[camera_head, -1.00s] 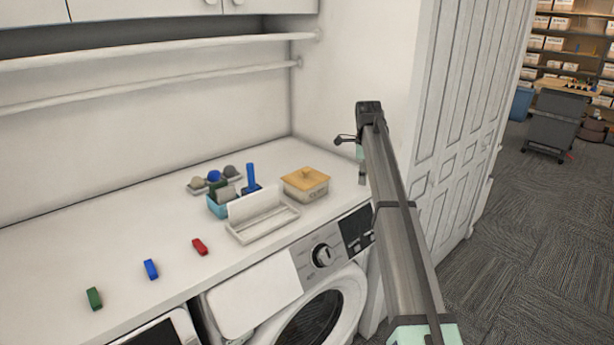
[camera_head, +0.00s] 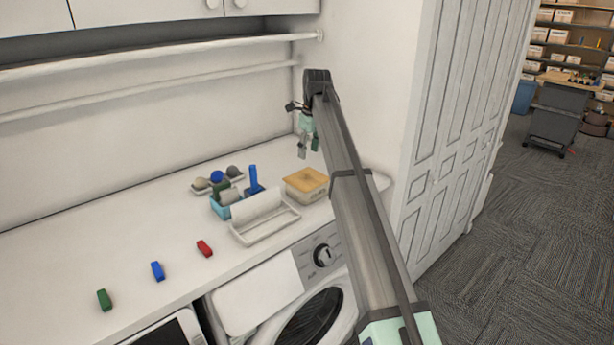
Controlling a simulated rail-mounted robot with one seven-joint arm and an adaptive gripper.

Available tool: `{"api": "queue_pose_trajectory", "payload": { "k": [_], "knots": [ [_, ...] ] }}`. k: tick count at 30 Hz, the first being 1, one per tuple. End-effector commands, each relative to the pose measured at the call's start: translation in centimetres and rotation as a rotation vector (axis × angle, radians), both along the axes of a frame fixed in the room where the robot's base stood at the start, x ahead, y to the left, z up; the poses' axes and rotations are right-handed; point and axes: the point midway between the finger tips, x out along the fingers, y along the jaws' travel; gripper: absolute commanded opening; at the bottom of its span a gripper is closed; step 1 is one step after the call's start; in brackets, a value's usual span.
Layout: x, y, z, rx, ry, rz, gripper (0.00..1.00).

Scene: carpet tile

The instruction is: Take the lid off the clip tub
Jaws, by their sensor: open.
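The clip tub (camera_head: 308,196) is a pale, low box near the right end of the white counter. Its tan-yellow lid (camera_head: 303,180) sits on top of it. My gripper (camera_head: 308,150) is open and empty, fingers pointing down, in the air above the tub in the picture. The fingertips look apart from the lid. The lid's knob is hard to make out now, partly behind the fingers or too small to tell.
A white tray (camera_head: 265,225) with an upright panel stands just left of the tub. A blue caddy (camera_head: 221,210) with a blue-handled tool (camera_head: 253,178) is further left. Red (camera_head: 204,248), blue (camera_head: 158,271) and green (camera_head: 104,299) blocks lie along the front. A wall rises behind the counter.

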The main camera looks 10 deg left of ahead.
Motion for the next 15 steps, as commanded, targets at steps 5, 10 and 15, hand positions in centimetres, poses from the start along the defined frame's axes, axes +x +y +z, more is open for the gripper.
{"api": "queue_pose_trajectory", "payload": {
  "k": [5, 10, 15],
  "knots": [
    [0.1, 0.2, -2.5, 0.0, 0.001, 0.0, 0.57],
    [0.2, 0.3, -3.4, 0.0, 0.0, 0.001, 0.57],
    [0.2, 0.4, -4.3, -0.001, 0.0, 0.001, 0.57]
  ]
}}
